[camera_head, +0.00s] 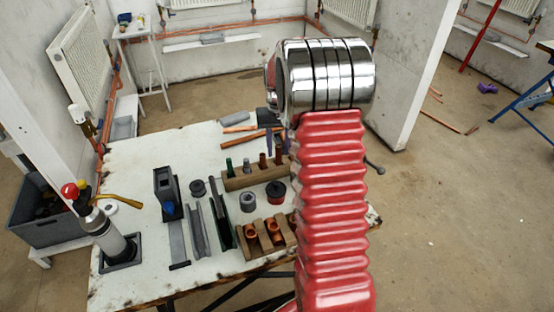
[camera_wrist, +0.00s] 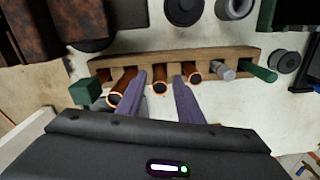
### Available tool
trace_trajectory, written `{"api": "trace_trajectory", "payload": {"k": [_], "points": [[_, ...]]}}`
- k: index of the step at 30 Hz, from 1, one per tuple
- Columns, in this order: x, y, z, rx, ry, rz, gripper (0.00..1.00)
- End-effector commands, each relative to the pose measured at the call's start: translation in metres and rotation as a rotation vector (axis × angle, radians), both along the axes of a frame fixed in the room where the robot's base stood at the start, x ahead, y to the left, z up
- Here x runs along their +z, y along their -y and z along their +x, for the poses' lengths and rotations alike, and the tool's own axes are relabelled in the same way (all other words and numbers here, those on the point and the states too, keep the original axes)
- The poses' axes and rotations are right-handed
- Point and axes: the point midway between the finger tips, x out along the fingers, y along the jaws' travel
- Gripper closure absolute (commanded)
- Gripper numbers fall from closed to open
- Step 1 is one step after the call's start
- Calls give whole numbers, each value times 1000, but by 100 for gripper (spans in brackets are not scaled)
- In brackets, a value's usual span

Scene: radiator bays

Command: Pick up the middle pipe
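A wooden rack (camera_wrist: 80,53) holds several pipes in a row in the wrist view. From left to right they are a copper pipe (camera_wrist: 121,86), a middle copper pipe (camera_wrist: 159,82), a third copper pipe (camera_wrist: 192,75), a grey pipe (camera_wrist: 225,71) and a green pipe (camera_wrist: 259,71). My gripper (camera_wrist: 157,80) is open and empty. Its purple fingers appear on either side of the middle copper pipe; I cannot tell how deep they reach. In the head view the rack (camera_head: 238,183) stands mid-table, my gripper (camera_head: 277,152) above its right end; my arm hides part.
A second wooden rack (camera_head: 246,254) with copper fittings stands in front. The table's left rear is clear.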

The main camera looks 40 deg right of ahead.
Motion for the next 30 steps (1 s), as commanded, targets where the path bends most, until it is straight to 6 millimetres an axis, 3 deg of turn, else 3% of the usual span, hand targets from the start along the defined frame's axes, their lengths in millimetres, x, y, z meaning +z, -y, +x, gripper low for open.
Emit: {"api": "trace_trajectory", "payload": {"k": [14,30], "points": [[0,0,0,0,0,0,100],[3,0,0,1,1,0,100]]}}
